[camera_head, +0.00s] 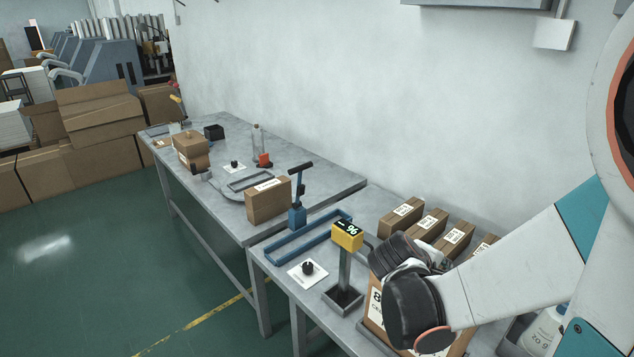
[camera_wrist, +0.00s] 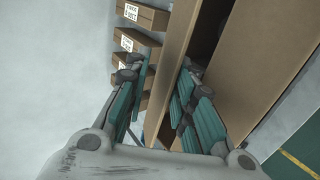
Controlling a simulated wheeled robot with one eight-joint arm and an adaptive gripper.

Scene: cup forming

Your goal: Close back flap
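The cardboard box (camera_head: 374,314) with a printed label stands at the front of the near table, mostly hidden behind my arm in the head view. In the wrist view its brown wall (camera_wrist: 250,65) fills the upper right. A thin upright cardboard flap (camera_wrist: 178,50) shows left of that wall. My gripper (camera_wrist: 165,66) is open, with its teal fingers apart on either side of the flap's panel. I cannot tell whether either finger touches it. The head view does not show the fingertips clearly.
Several small labelled boxes (camera_head: 428,223) stand in a row by the wall; they also show left of my fingers in the wrist view (camera_wrist: 134,43). A yellow display on a post (camera_head: 347,237) stands left of the box. A blue frame (camera_head: 305,238) lies farther left.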

